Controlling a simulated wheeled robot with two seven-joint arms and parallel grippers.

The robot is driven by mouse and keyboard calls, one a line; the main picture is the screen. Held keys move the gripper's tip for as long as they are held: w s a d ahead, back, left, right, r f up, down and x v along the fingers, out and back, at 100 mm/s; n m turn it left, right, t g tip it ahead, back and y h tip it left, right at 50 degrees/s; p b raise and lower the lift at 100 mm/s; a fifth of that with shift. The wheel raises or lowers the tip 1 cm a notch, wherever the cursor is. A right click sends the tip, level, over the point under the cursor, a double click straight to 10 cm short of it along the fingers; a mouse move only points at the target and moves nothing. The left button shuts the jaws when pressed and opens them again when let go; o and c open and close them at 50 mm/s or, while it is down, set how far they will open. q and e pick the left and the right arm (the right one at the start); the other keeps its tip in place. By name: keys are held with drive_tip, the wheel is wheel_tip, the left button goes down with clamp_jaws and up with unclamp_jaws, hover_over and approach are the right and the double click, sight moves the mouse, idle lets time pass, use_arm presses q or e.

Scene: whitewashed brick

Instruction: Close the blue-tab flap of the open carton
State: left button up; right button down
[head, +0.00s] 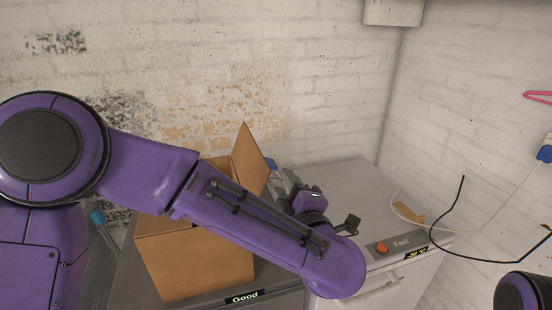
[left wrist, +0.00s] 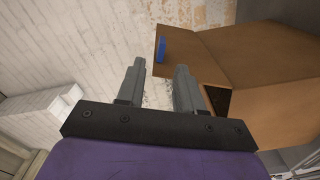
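The open brown carton (head: 205,267) stands on the left counter, partly hidden behind my left arm. Its raised flap (head: 249,158) stands up at the carton's right side, with the blue tab (head: 271,164) at its edge. In the left wrist view the flap (left wrist: 195,57) and blue tab (left wrist: 162,49) lie just beyond the fingertips. My left gripper (head: 280,176) is to the right of the flap, partly hidden by my arm. In the left wrist view the left gripper (left wrist: 159,72) is open, with nothing between its fingers. My right gripper is out of view.
A grey-topped cabinet (head: 342,185) labelled "Fast" stands right of the carton, with a red button (head: 382,248) at its front. A "Good" label (head: 245,297) is on the left counter's front edge. A dark cable (head: 447,215) hangs at the right. Brick walls close off the back and right.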

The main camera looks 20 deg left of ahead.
sight(273, 169)
use_arm(q)
drive_tip(key=p+x, duration=0.2)
drive_tip(key=x, duration=0.5)
drive_tip(key=shift+w+a, duration=0.2)
drive_tip(key=shift+w+a+f, duration=0.15)
drive_tip(key=shift+w+a, duration=0.05)
drive_tip(key=shift+w, duration=0.05)
clamp_jaws()
